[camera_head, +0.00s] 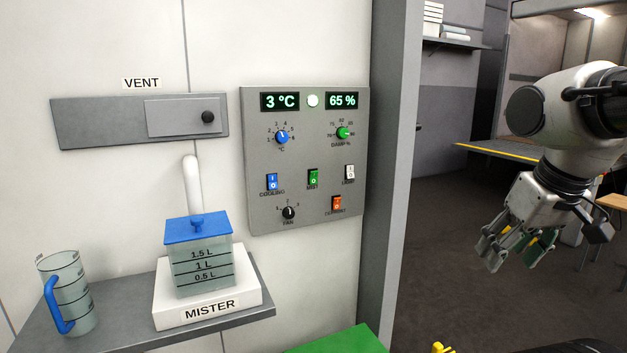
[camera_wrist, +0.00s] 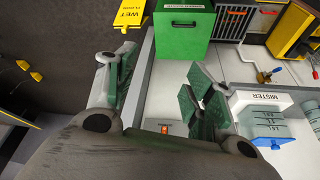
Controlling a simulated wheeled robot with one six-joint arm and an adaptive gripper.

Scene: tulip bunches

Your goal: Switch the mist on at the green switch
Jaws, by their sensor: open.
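The green switch (camera_head: 313,177), labelled MIST, is on the grey control panel (camera_head: 257,207) on the wall in the head view. It is a rocker marked I and 0; which way it is tipped is too small to tell. The blue cooling switch (camera_head: 272,181) is to its left, the white light switch (camera_head: 350,172) to its right and the orange defrost switch (camera_head: 337,203) below right. My gripper (camera_head: 508,252) is at the right, well apart from the panel, with its fingers spread and empty. In the wrist view my gripper (camera_wrist: 160,85) shows open fingers.
A mister (camera_head: 203,265) with a blue lid and a measuring jug (camera_head: 68,290) stand on a grey shelf (camera_head: 262,297) below left of the panel. A grey wall edge (camera_head: 392,150) stands between the panel and my arm. A green bin (camera_wrist: 183,35) shows in the wrist view.

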